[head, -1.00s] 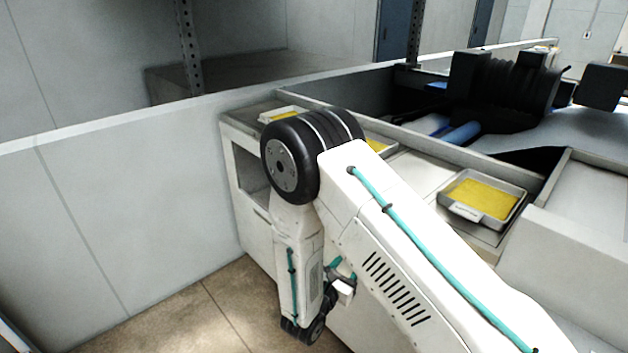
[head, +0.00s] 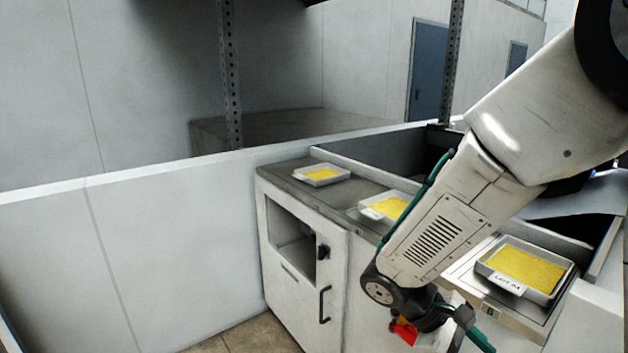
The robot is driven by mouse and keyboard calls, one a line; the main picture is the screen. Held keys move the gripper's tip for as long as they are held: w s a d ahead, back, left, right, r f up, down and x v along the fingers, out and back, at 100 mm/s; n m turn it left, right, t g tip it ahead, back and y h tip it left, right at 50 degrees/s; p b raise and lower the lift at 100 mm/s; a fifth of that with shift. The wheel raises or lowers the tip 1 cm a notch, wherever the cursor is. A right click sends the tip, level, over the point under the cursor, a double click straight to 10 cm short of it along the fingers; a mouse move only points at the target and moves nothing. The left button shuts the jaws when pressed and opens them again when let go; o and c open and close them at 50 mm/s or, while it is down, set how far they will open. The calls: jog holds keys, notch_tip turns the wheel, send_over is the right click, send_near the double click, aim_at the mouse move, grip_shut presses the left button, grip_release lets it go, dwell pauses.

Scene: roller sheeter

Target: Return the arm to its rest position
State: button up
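My arm comes in from the upper right and slopes down to its wrist, in front of the counter. My gripper (head: 440,325) is at the bottom of the head view, past the dark wrist joint. It is partly cut off by the frame edge, and its fingers cannot be made out. A small orange-red part and a white part show beside it, and I cannot tell what they belong to.
The white counter (head: 281,287) carries trays with yellow contents: one at the back left (head: 322,183), one partly behind my arm (head: 369,212), and a labelled one at right (head: 566,292). A low wall (head: 150,245) stands at left. Tiled floor (head: 255,337) lies below.

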jog(key=s+r+m+t+y, duration=0.5)
jog(key=s+r+m+y, duration=0.3)
jog(key=s+r, duration=0.3)
jog(key=shift+a+r+m+t+y, duration=0.35)
jog(key=shift+r+y, duration=0.45)
jog(key=shift+r, duration=1)
jog(key=shift+s+d, duration=0.1)
jog(key=shift+c, duration=0.4)
